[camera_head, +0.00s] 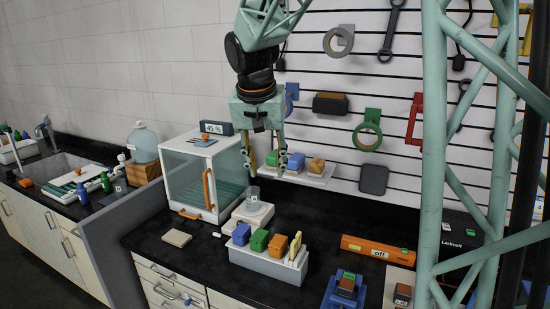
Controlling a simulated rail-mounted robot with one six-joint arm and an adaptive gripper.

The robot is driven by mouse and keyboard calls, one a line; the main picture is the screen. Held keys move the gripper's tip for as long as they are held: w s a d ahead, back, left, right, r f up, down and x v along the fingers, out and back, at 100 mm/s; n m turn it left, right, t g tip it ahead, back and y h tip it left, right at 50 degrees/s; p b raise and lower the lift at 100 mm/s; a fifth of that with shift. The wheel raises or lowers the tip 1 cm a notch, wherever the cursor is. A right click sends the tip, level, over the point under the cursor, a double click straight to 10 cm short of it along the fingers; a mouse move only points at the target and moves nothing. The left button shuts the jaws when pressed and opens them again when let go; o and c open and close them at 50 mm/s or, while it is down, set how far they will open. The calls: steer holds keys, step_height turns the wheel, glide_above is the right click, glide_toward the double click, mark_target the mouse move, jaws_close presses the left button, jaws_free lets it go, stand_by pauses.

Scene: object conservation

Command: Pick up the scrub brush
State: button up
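I cannot tell for sure which thing is the scrub brush. My gripper (265,165) hangs down in the middle of the view, above the dark counter and in front of the wall shelf. Its two fingers are apart, and I see nothing held between them. The brown block is up and to the right of my gripper, apart from it.
A grey tray (262,262) with coloured blocks stands on the counter. A clear beaker (253,198) stands on a white device below my gripper. A glass-fronted cabinet (203,172) is at left. An orange case (378,248) lies at right. Bare dark counter (320,235) shows between.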

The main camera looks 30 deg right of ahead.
mark_target(274, 154)
steer(key=w+d+f+m+p, duration=0.1)
steer(key=w+d+f+p, duration=0.1)
steer(key=w, duration=0.8)
steer(key=w+d+f+m+h+p, duration=0.1)
steer(key=w+d+f, duration=0.4)
steer(key=w, duration=0.6)
steer(key=shift+f+m+p, duration=0.8)
steer(key=shift+f+p, duration=0.4)
steer(key=shift+p, duration=0.15)
steer(key=shift+d, duration=0.1)
steer(key=shift+w, duration=0.1)
steer(key=shift+w+d+p, duration=0.25)
steer(key=shift+w+d, duration=0.85)
steer(key=shift+d, duration=0.25)
steer(key=shift+w+d+p, duration=0.2)
steer(key=shift+w+d, duration=0.9)
steer(key=shift+d, duration=0.25)
steer(key=shift+d, duration=0.1)
steer(key=shift+w+d+p, duration=0.4)
steer(key=shift+w+d, duration=1.15)
steer(key=shift+d, duration=0.25)
steer(key=shift+w+d+f, duration=0.15)
steer(key=shift+d+f, duration=0.05)
steer(key=shift+f, duration=0.35)
